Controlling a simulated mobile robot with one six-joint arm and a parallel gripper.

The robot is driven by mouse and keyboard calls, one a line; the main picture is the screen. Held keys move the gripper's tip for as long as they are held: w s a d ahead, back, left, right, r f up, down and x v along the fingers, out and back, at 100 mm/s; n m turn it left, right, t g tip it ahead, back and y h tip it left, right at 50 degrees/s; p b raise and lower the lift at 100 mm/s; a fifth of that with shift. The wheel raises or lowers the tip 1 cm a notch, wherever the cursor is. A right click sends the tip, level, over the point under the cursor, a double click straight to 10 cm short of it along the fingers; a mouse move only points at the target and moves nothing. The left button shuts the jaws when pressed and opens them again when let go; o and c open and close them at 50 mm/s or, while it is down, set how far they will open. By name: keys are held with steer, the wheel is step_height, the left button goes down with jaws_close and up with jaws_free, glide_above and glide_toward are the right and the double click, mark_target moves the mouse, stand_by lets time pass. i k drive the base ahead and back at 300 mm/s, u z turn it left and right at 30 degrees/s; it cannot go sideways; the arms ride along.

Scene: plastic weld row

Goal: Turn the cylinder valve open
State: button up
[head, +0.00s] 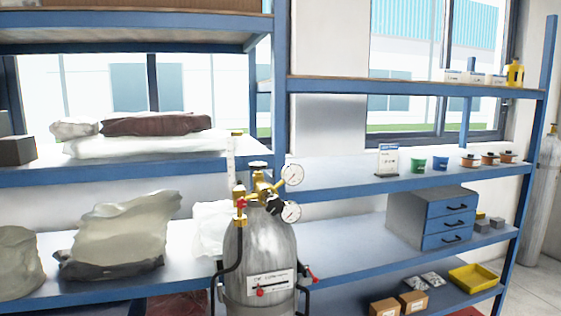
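A grey gas cylinder (262,250) stands upright in the middle of the head view, in front of the blue shelving. A brass valve body (262,188) sits on its top, with a dark round handwheel (258,165) above it. Two white-faced gauges, an upper one (292,175) and a lower one (291,212), sit to the right of the valve. A black knob (275,205) is beside the lower gauge. Red-handled fittings (241,203) show on the left. The handwheel's turn position cannot be told. My gripper is not in view.
Blue shelves (420,180) run behind the cylinder, holding bagged material (125,235), a drawer cabinet (445,215), small cups (440,163) and a yellow tray (474,278). Another tall cylinder (545,200) stands at the far right. Some floor (525,290) is clear at the lower right.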

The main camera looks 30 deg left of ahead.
mark_target(258, 166)
steer(key=u, duration=0.45)
steer(key=i, duration=1)
steer(key=u, duration=0.8)
